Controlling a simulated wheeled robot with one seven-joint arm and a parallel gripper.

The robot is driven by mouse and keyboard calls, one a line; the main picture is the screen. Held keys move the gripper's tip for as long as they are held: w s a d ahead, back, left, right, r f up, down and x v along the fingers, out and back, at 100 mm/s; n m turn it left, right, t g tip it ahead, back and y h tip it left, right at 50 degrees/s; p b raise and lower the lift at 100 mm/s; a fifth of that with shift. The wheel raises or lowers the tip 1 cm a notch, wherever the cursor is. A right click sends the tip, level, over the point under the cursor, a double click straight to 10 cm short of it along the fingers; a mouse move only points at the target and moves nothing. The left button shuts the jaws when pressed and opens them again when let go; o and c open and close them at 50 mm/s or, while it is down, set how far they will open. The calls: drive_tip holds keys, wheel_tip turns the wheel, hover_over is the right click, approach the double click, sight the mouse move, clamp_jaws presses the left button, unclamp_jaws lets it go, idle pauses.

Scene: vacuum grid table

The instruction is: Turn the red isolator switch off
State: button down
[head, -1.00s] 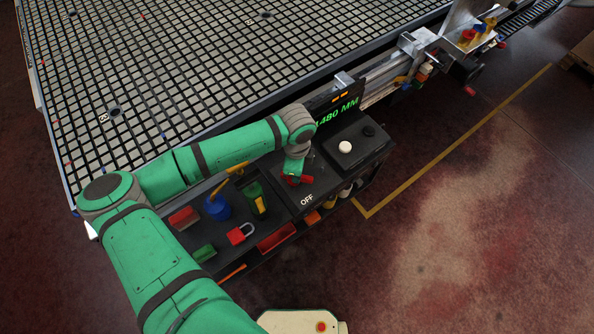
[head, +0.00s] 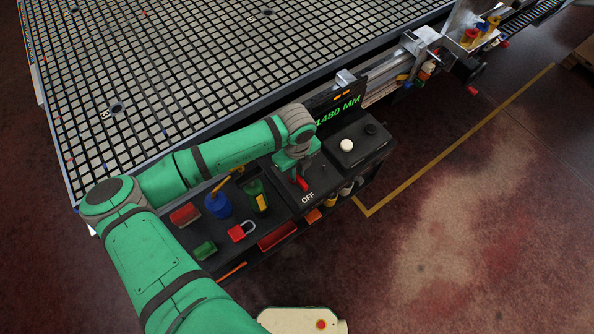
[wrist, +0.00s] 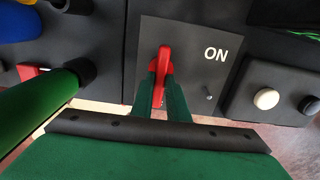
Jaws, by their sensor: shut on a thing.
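The red isolator switch handle (head: 303,184) sits on the dark control box at the middle of the head view, with its visible end towards the white OFF label (head: 307,197). In the wrist view the red handle (wrist: 163,62) runs up and down the picture on a grey plate (wrist: 190,35), left of the ON label (wrist: 215,54). My gripper (head: 298,168) is over the switch, shut on the handle. In the wrist view its green fingers (wrist: 161,92) stand on either side of the handle. The wrist hides part of the switch in the head view.
Beside the switch, a dark tray (head: 232,254) holds a red padlock (head: 241,232), a blue cup (head: 217,204) and a green container (head: 254,192). A white knob (head: 346,145) and a black knob (head: 371,129) stand on the other side. The grid table (head: 150,75) lies behind.

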idle(0.4)
drive_tip(key=c, duration=1.7)
unclamp_jaws()
drive_tip(key=shift+r, duration=0.1)
wheel_tip(320, 180, up, 11)
drive_tip(key=shift+f, duration=0.2)
drive_tip(key=shift+d, duration=0.1)
